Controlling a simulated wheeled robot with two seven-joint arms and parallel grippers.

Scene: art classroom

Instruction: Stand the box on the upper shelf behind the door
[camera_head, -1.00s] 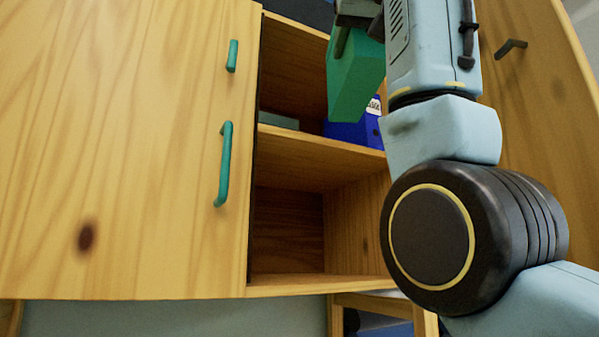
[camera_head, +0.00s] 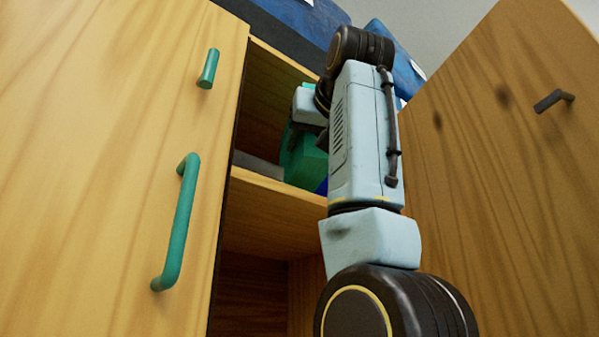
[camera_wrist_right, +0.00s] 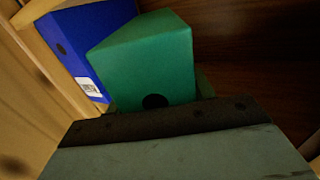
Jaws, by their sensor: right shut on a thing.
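The green box (camera_head: 306,160) is inside the upper compartment, and my arm partly covers it in the head view. In the wrist view the green box (camera_wrist_right: 150,62) stands out beyond my right gripper (camera_wrist_right: 165,121), which is shut on it; the fingertips are mostly hidden. I cannot tell whether the box touches the upper shelf (camera_head: 268,190). The left door (camera_head: 110,150), with green handles, is closed beside the opening. My left gripper is not in view.
A blue box file (camera_wrist_right: 82,45) stands close beside the green box, near the side wall. A grey flat thing (camera_head: 257,168) lies on the upper shelf at left. The right door (camera_head: 500,170) is open beside my arm. Blue things (camera_head: 305,18) lie on top of the cabinet.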

